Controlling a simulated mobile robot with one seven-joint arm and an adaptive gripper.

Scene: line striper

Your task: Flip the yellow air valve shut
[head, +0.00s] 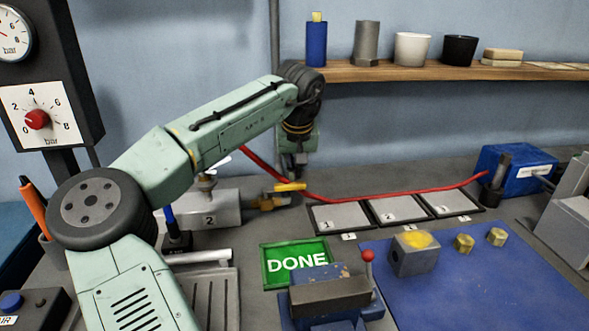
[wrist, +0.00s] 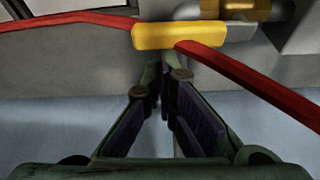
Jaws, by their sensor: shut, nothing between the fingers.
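The yellow valve handle (head: 291,187) sits on a brass valve (head: 268,202) at the right end of the grey block marked 2 (head: 211,208). The handle lies roughly level and in line with the valve body. In the wrist view the yellow handle (wrist: 178,36) crosses in front of the red hose (wrist: 255,82), with brass (wrist: 242,9) beyond it. My gripper (head: 297,172) points down just above and behind the handle. In the wrist view its fingertips (wrist: 164,78) are together and empty, close to the handle; contact cannot be told.
The red hose (head: 350,197) runs right to a blue box (head: 515,170). Framed grey plates (head: 340,216) lie right of the valve. A green DONE sign (head: 296,263) and a vise (head: 330,295) stand in front. A wooden shelf (head: 420,72) hangs behind.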

